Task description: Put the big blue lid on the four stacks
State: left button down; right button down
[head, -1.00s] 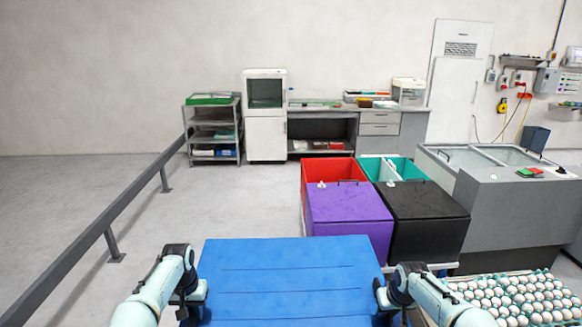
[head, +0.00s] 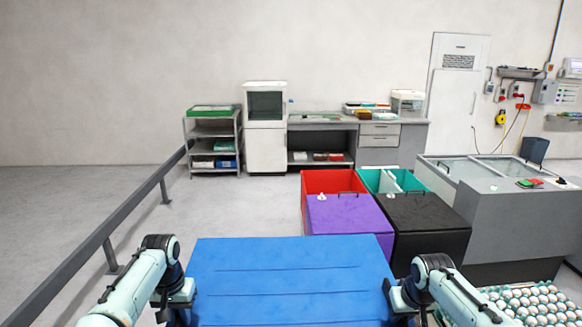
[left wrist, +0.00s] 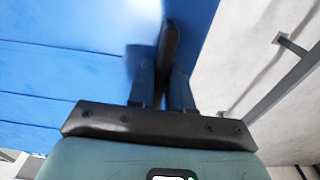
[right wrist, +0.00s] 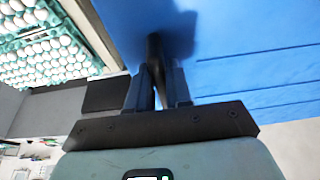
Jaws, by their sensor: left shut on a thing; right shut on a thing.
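The big blue lid (head: 290,285) is a wide ribbed panel at the bottom middle of the head view. It also fills much of the left wrist view (left wrist: 65,70) and the right wrist view (right wrist: 250,50). My left gripper (head: 190,290) is shut on its left edge, and my right gripper (head: 390,292) is shut on its right edge. Green trays of white eggs (head: 530,302) show at the bottom right, to the right of the lid; the right wrist view shows them too (right wrist: 45,50). Whatever is under the lid is hidden.
Ahead stand a purple bin (head: 350,222), a black bin (head: 425,220), a red bin (head: 330,181) and a teal bin (head: 395,180). A grey machine (head: 510,225) stands right. A low rail (head: 140,205) runs along the left, with clear floor between it and the bins.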

pick_arm(q)
jog(key=shift+s+d+r, duration=0.1)
jog(key=shift+s+r, duration=0.05)
jog(key=shift+r, duration=0.45)
pick_arm(e)
jog(key=shift+s+r, duration=0.15)
jog(key=shift+r, duration=0.45)
pick_arm(q)
jog(key=shift+f, duration=0.1)
pick_arm(e)
jog(key=shift+a+f, duration=0.1)
